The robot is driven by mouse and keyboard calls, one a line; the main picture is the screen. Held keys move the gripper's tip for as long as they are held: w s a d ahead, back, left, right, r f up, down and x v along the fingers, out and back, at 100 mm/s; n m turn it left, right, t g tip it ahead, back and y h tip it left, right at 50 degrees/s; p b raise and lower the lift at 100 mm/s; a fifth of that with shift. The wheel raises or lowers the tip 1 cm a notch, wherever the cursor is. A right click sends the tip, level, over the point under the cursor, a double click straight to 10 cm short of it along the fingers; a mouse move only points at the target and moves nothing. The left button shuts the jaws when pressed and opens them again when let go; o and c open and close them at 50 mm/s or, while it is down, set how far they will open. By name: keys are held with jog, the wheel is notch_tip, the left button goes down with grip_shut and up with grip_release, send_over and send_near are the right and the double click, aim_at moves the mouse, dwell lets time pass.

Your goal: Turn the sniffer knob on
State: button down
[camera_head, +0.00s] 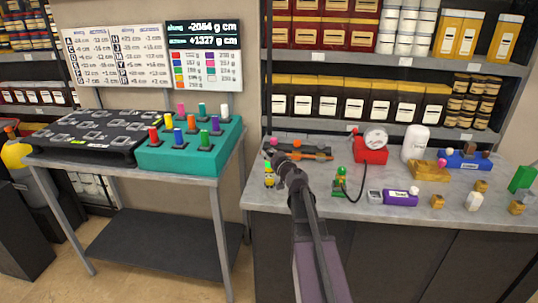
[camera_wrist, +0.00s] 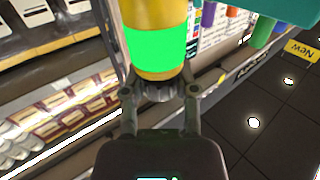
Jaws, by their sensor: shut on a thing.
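My gripper (camera_wrist: 160,92) is shut on a yellow cylinder with a bright green band (camera_wrist: 157,48), seen close up in the wrist view. Its far end is cut off by the top of the picture. In the head view, my gripper (camera_head: 281,166) is over the left part of the right-hand counter. A small yellow and green piece (camera_head: 269,174) shows beside it there. A purple device (camera_head: 400,198) with a small pale knob (camera_head: 414,190) on top lies on the counter, right of my arm and apart from it. No label marks a sniffer knob, so I cannot tell which part it is.
A red pump with a round gauge (camera_head: 374,142) and a green piece with a black hose (camera_head: 341,180) stand on the counter (camera_head: 330,215). A white jar (camera_head: 416,143) and small blocks stand to the right. A teal block with coloured pegs (camera_head: 170,157) is on the left table.

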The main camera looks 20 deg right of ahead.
dwell(0.8)
jog(key=shift+c, duration=1.8)
grip_release()
jog(key=s, duration=1.2)
jog(key=shift+d, duration=0.25)
